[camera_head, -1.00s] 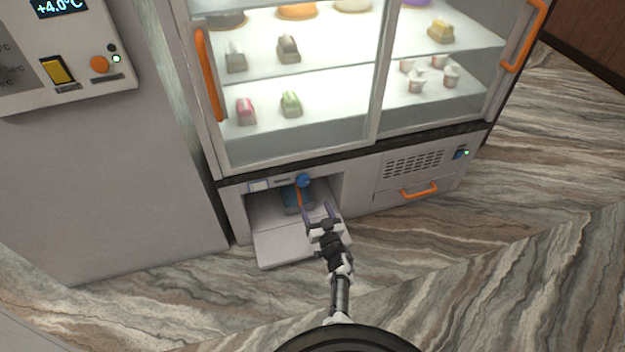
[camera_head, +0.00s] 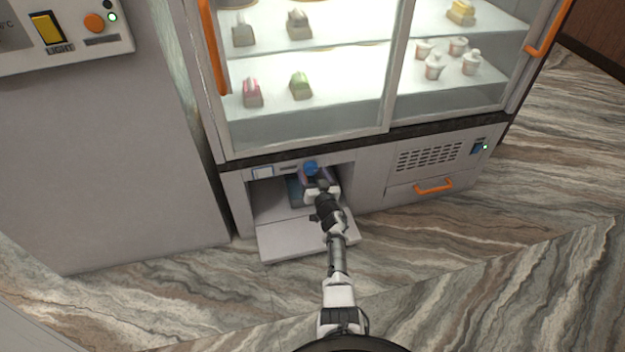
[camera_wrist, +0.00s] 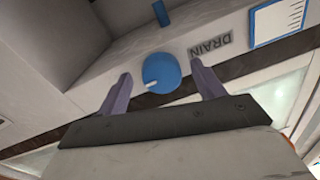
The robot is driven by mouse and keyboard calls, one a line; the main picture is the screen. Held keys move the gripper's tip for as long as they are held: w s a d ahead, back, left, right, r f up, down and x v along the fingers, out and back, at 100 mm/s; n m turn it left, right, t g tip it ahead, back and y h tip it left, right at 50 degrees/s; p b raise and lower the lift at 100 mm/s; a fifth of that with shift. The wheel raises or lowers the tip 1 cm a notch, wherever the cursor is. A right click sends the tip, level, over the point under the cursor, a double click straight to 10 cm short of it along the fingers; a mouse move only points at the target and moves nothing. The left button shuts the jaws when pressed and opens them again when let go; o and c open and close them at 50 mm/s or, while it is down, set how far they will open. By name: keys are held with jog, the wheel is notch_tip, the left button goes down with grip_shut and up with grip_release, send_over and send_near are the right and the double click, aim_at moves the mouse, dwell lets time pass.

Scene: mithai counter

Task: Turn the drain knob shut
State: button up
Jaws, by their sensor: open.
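The drain knob (camera_head: 311,168) is a round blue knob on the strip above the open bay at the bottom of the display case. In the wrist view the knob (camera_wrist: 161,73) has a white mark pointing to the lower left, and the word DRAIN is printed beside it. My gripper (camera_head: 317,176) is open at the knob. In the wrist view its two purple fingers (camera_wrist: 159,92) stand on either side of the knob, with a gap on each side. In the head view my gripper hides part of the bay below the knob.
A lowered flap (camera_head: 290,238) lies in front of the bay, and a blue container (camera_head: 296,190) is partly visible inside. A vented panel with an orange handle (camera_head: 433,186) is to the right. The glass case (camera_head: 300,130) rises above. The marble floor (camera_head: 450,270) is clear.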

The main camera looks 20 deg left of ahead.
jog(key=shift+w+a, duration=0.35)
jog(key=shift+w, duration=0.05)
jog(key=c, duration=1)
